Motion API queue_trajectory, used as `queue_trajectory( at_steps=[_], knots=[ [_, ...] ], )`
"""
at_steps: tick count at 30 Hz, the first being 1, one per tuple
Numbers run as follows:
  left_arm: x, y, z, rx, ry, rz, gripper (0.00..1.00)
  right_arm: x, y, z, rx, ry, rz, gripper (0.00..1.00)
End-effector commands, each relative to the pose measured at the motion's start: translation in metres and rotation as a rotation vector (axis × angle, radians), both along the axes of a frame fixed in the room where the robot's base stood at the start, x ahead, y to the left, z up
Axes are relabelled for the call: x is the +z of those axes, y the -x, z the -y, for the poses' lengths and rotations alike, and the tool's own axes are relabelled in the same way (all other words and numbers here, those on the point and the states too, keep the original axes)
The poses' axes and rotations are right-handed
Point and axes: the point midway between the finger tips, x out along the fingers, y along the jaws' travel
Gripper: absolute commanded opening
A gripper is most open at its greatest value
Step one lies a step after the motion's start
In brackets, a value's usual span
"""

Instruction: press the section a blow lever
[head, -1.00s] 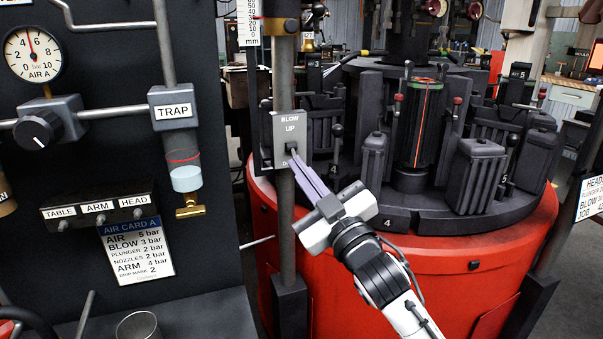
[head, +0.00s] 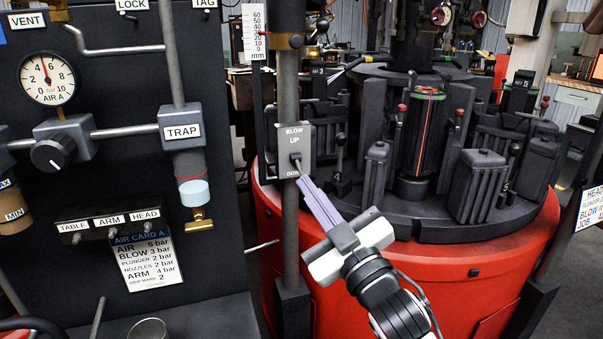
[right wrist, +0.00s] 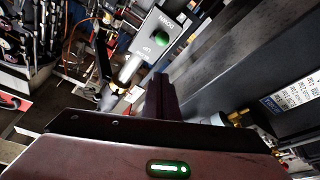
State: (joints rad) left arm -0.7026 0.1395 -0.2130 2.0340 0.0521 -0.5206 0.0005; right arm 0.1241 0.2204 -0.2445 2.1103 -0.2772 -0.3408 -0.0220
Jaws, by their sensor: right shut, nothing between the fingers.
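The blow lever (head: 296,159) is a short black handle on a grey plate (head: 306,135) lettered BLOW, UP and DOWN, fixed to an upright post. The handle slants downward, towards the DOWN lettering. My right gripper (head: 303,181) is shut and empty, its purple fingers pointing up and left. Its tips are just below the lever's end; I cannot tell whether they touch it. My left gripper is not in view.
A dark panel with an air gauge (head: 47,78), a trap (head: 187,134) and an air card (head: 146,262) stands at left. The red rotary machine (head: 400,270) with dark moulds is close behind my right arm.

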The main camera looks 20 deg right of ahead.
Motion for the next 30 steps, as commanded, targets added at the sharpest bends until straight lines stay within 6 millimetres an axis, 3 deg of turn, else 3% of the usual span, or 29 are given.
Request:
queue_trajectory(
  at_steps=[3, 9, 26, 29, 30],
  knots=[
    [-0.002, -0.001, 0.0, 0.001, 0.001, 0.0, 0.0, -0.009, 0.021, 0.004, 0.0, 0.0, -0.001, 0.0],
    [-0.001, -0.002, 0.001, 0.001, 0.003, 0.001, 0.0, -0.015, 0.038, 0.008, 0.001, 0.0, 0.002, 0.0],
    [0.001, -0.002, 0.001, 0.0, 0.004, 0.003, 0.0, -0.016, 0.04, 0.008, 0.0, -0.001, 0.0, 0.0],
    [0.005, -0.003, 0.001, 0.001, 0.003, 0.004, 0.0, -0.032, 0.04, 0.008, 0.002, -0.014, -0.05, 0.0],
    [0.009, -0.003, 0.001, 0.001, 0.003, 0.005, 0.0, -0.046, 0.041, 0.008, 0.002, -0.025, -0.093, 0.0]
  ],
)
